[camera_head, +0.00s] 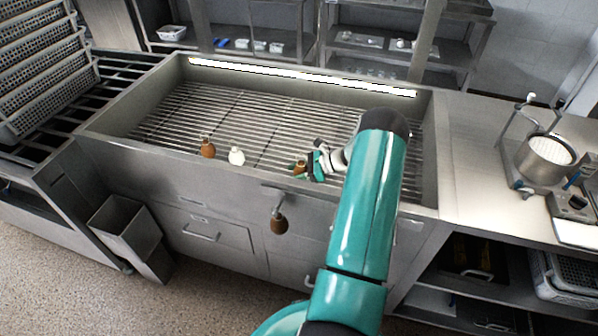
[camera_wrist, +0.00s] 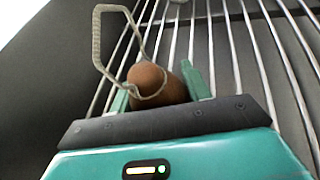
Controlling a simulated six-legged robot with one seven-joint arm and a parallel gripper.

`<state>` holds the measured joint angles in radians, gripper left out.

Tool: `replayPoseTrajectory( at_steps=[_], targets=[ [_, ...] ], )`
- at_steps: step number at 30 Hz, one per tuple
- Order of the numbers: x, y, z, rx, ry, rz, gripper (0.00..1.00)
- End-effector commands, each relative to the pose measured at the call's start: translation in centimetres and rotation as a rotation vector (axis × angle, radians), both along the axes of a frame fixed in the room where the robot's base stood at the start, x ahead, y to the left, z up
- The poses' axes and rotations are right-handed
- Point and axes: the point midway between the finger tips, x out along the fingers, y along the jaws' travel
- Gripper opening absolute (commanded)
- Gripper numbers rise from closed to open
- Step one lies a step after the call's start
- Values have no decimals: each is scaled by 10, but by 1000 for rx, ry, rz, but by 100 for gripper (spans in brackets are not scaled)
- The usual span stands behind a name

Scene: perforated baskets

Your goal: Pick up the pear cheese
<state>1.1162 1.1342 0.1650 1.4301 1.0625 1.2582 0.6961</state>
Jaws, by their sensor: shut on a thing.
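My gripper (camera_head: 313,166) is low at the front right of the slatted basin. A brown pear cheese (camera_head: 299,168) is at its fingers, partly hidden by them. In the wrist view the brown, rounded pear cheese (camera_wrist: 157,84) sits between the two green fingers (camera_wrist: 158,92), with a pale cord loop (camera_wrist: 101,42) around its neck. The fingers are shut on it. The slats show close behind it. Another brown pear-shaped piece (camera_head: 208,149) and a white one (camera_head: 237,156) stand on the slats to the left.
The steel basin's front wall (camera_head: 150,151) runs near the gripper. Perforated baskets (camera_head: 45,95) are stacked at left. A round pot (camera_head: 545,158) stands on the right counter. The basin's back is clear.

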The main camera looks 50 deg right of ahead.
Motion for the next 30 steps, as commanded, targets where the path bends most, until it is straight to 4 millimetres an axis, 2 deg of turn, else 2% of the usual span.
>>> replayPoseTrajectory(
  at_steps=[5,15,18,23,30],
  targets=[
    [0,-1,12,-2,-2,0,18],
    [0,0,77,-4,-2,1,18],
    [0,0,91,-2,-2,0,18],
    [0,0,100,0,0,0,18],
    [0,0,101,0,0,0,18]
  ],
)
